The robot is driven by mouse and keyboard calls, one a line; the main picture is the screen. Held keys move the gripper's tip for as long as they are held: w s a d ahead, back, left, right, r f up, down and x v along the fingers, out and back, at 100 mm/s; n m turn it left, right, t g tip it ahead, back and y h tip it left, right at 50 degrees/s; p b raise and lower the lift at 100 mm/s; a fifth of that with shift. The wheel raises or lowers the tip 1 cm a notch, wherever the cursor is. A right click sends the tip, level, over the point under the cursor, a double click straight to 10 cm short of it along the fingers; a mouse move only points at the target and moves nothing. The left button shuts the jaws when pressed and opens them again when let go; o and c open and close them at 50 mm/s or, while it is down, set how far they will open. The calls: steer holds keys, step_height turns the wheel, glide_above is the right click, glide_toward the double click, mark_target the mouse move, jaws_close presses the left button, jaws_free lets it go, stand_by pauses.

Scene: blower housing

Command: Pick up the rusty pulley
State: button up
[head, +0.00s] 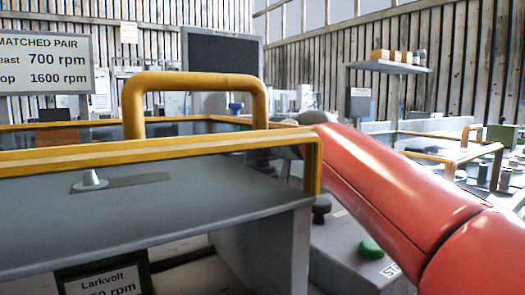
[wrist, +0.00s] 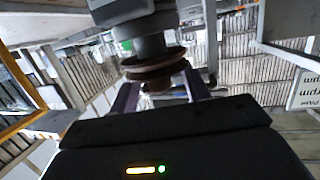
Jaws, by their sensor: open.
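The rusty pulley (wrist: 152,70) shows in the wrist view as a brown grooved disc on the end of a grey cylindrical body. My gripper (wrist: 160,95) is open, with one dark purple finger on each side of the pulley's near end. I cannot tell whether either finger touches it. In the head view, my red arm reaches in from the right behind a yellow-framed guard. My gripper and the pulley cannot be made out there.
The yellow-framed guard (head: 190,147) with a thick handle (head: 195,82) stands in front of my arm. A grey bench top (head: 190,200) lies below it, with a Larkvolt sign (head: 104,279). A green button (head: 371,248) is on a grey housing. A second yellow-framed enclosure (head: 448,160) is at right.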

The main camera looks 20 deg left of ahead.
steer(key=shift+w+a, duration=0.1)
jaws_close()
stand_by(0.3)
step_height(320, 180, up, 15)
steer(key=p, duration=0.7)
stand_by(0.4)
steer(key=b+v, duration=0.2)
steer(key=v, duration=0.7)
steer(key=shift+s+a, duration=0.3)
steer(key=shift+s, duration=0.1)
